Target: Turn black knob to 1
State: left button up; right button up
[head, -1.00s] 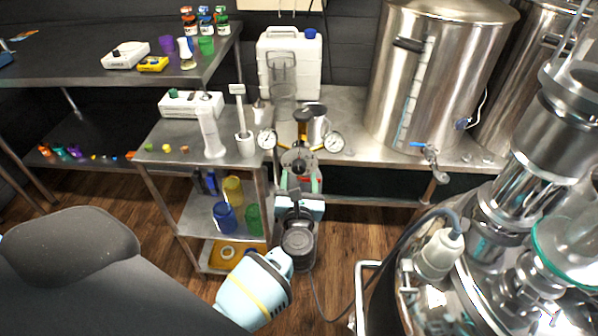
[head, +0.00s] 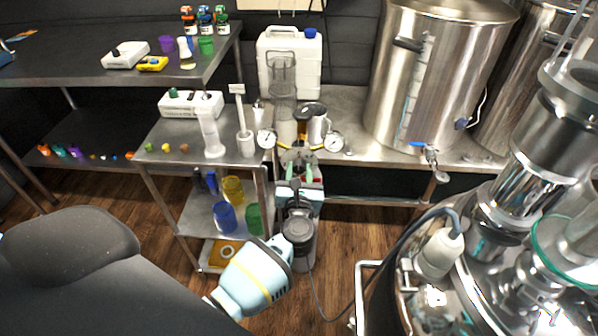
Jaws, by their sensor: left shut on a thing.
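The black knob (head: 299,163) is on the front of a brass regulator with two round white gauges, one on the left (head: 265,138) and one on the right (head: 333,142). My left gripper (head: 300,174) reaches up to the regulator from below. Its fingers are at the sides of the knob and it is shut on it. The knob is small and largely hidden by the gripper. Its markings, and so the number it points to, cannot be read. My right gripper is not in view.
A metal cart (head: 164,148) with a white device and cylinders stands left of the regulator. Behind are a white jerrycan (head: 290,62) and a large steel kettle (head: 436,60). Steel vessels and a cable (head: 400,245) crowd the right. Wooden floor shows below.

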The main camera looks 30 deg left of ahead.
pick_arm(q)
jog(key=shift+m, duration=0.3)
jog(key=m, duration=0.3)
jog(key=shift+m+p, duration=0.3)
jog(key=shift+p, duration=0.1)
jog(key=m+p, duration=0.1)
jog(key=m, duration=0.4)
jog(key=shift+m+t, duration=0.3)
jog(key=shift+t, duration=0.1)
jog(key=m+p, duration=0.1)
jog(key=m, duration=0.4)
jog(key=shift+a+m, duration=0.1)
jog(key=shift+m, duration=0.3)
jog(key=m+h+p, duration=0.1)
jog(key=m, duration=0.4)
jog(key=shift+t, duration=0.3)
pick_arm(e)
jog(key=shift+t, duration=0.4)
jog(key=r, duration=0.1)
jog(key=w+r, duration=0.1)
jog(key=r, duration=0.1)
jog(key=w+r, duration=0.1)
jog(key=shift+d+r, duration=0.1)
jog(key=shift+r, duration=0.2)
pick_arm(q)
jog(key=shift+p, duration=0.3)
jog(key=shift+s, duration=0.1)
jog(key=o, duration=1)
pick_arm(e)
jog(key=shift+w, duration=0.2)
